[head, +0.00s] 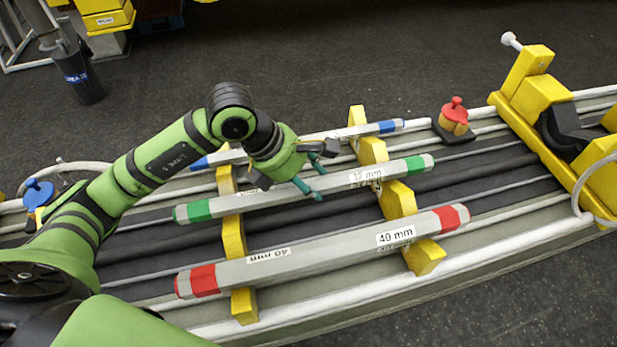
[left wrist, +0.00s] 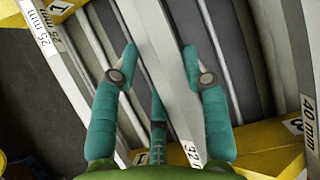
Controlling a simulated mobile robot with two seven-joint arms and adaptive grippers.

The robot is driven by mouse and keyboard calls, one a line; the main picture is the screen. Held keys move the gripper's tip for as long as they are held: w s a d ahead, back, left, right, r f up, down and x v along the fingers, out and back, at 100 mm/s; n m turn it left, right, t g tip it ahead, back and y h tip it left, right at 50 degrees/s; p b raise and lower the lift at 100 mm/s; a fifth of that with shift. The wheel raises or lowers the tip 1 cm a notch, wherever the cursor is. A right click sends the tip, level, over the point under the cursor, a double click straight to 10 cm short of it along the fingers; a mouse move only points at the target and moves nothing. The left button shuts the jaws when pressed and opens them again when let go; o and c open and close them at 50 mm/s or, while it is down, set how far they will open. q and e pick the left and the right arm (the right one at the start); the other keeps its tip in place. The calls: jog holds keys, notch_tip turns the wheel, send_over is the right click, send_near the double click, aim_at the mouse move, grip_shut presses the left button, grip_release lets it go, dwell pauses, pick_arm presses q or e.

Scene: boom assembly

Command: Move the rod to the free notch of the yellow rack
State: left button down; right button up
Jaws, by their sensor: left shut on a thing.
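The grey rod with green ends (head: 250,199), labelled 32 mm, stretches across both yellow rack supports, the left one (head: 233,237) and the right one (head: 401,200). My left gripper (head: 312,180) is at the rod's middle, with teal fingers on either side of it. In the left wrist view, the gripper (left wrist: 160,52) straddles the grey rod (left wrist: 172,75) and is shut on it. Whether the rod rests in notches or hangs slightly above them is hard to tell. The free notch cannot be made out clearly. My right gripper is out of view.
A thicker red-ended 40 mm rod (head: 330,254) lies on the rack at the front. A thinner blue-ended rod (head: 342,134) lies at the back, partly behind my arm. A red-and-yellow part (head: 453,118) stands at the right. A yellow frame (head: 540,97) closes the right end.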

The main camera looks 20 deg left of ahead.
pick_arm(q)
jog(key=c, duration=0.7)
grip_release()
jog(key=shift+o, duration=0.7)
jog(key=shift+s+f, duration=0.1)
jog(key=v, duration=1.2)
